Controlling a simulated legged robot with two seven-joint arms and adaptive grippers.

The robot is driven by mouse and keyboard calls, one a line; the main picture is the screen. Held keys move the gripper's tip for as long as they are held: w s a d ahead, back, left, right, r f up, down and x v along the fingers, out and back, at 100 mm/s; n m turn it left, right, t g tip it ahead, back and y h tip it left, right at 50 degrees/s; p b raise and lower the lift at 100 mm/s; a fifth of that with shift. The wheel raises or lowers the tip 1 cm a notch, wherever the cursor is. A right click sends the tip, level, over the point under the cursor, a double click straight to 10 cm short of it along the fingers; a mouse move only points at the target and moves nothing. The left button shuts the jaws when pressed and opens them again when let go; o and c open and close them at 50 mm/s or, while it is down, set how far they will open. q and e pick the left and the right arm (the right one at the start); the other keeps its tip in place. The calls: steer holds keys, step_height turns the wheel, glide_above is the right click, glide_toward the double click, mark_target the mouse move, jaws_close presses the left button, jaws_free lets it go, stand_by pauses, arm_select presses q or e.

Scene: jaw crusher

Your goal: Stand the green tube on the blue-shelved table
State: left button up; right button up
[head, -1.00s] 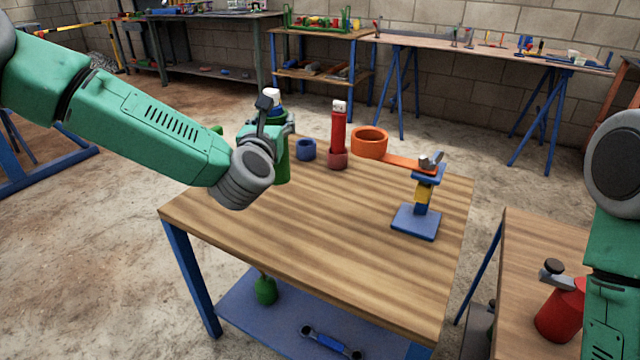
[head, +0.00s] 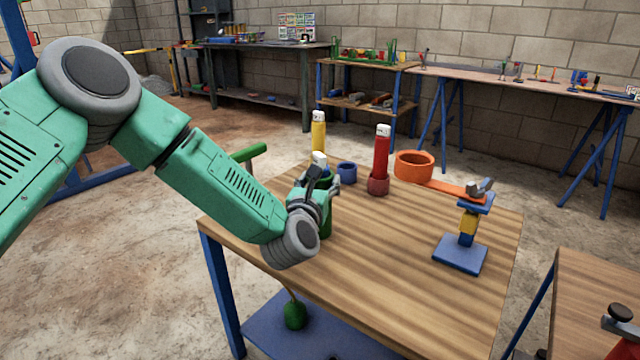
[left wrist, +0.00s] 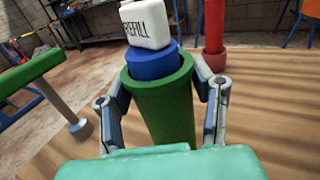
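The green tube (left wrist: 165,105) stands roughly upright between the fingers of my left gripper (left wrist: 162,110) in the left wrist view. A blue part (left wrist: 152,66) sits inside its rim, topped by a white block marked REFILL (left wrist: 147,22). Both fingers appear closed on its sides. In the head view my left gripper (head: 318,195) partly covers the green tube (head: 328,222), over the table (head: 375,270) with the blue shelf (head: 265,325). Whether its foot touches the tabletop cannot be told. My right gripper is out of view.
Behind the tube are a yellow tube (head: 318,132), a small blue cup (head: 346,172) and a red tube (head: 381,158). An orange ring arm (head: 414,165) on a blue-based stand (head: 460,253) is to the right. A green bar (head: 247,153) is at left. The tabletop's front is clear.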

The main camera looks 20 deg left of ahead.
arm_select(q)
steer(key=o, duration=0.3)
steer(key=s, duration=0.4)
steer(key=s+p, duration=0.1)
steer(key=s, duration=0.3)
steer(key=s+p, duration=0.1)
steer(key=s, duration=0.3)
steer(key=shift+d, duration=0.4)
steer(key=shift+p, duration=0.3)
